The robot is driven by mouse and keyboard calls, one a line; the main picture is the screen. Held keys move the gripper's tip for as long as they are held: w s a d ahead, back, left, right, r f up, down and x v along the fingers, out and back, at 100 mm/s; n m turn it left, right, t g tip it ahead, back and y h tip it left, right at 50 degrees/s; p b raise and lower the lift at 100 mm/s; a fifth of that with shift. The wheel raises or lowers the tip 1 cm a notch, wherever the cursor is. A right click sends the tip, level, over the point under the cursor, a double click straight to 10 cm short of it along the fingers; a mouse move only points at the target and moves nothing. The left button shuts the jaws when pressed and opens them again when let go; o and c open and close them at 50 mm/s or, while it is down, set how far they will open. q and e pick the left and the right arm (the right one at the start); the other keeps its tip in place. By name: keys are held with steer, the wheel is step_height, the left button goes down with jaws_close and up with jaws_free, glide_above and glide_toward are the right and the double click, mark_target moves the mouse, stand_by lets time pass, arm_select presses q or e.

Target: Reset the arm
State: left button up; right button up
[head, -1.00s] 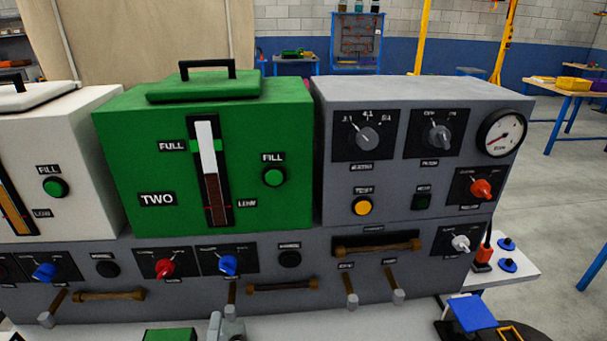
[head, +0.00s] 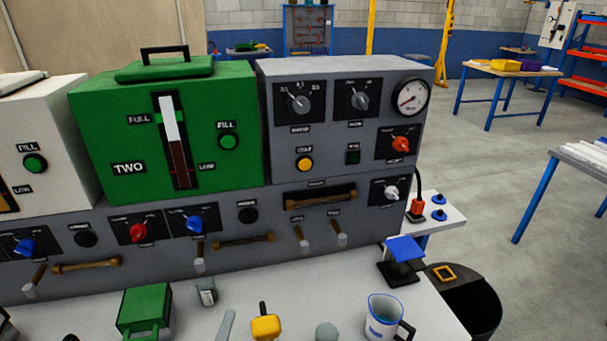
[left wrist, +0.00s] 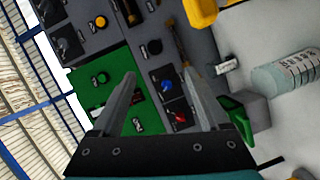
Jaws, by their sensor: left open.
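My left gripper (left wrist: 158,75) shows in the left wrist view with its two grey fingers spread apart and nothing between them. Beyond the fingers, that view shows the panel turned on its side, with a green box face, a red knob (left wrist: 181,116) and a blue knob (left wrist: 166,86). I cannot make out the left gripper clearly in the head view. My right gripper is in neither view. The grey control panel (head: 345,150) and the green box (head: 100,130) marked TWO stand upright in the head view.
On the table (head: 285,295) in front of the panel are a green block (head: 145,306), a small jar (head: 207,292), a yellow item (head: 266,327), a blue-rimmed mug (head: 383,315) and a blue-topped stand (head: 404,249). A black bin (head: 478,305) stands at the table's right end. Open floor lies further right.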

arm_select(q)
steer(key=s+d+f+m+g+h, duration=0.3)
steer(key=s+d+m+g, duration=0.25)
steer(key=m, duration=0.45)
steer(key=s+a+f+m+g+y, duration=0.1)
steer(key=s+a+m+g+y, duration=0.3)
steer(key=s+a+m+g, duration=0.45)
steer(key=s+f+n+b, duration=0.2)
steer(key=s+f+b, duration=0.1)
steer(key=f, duration=2.2)
steer(key=s+a+f+g+b, duration=0.1)
steer(key=s+a+f+b, duration=0.1)
steer(key=s+f, duration=1.3)
steer(key=shift+s+f, duration=0.4)
steer(key=shift+f, duration=0.55)
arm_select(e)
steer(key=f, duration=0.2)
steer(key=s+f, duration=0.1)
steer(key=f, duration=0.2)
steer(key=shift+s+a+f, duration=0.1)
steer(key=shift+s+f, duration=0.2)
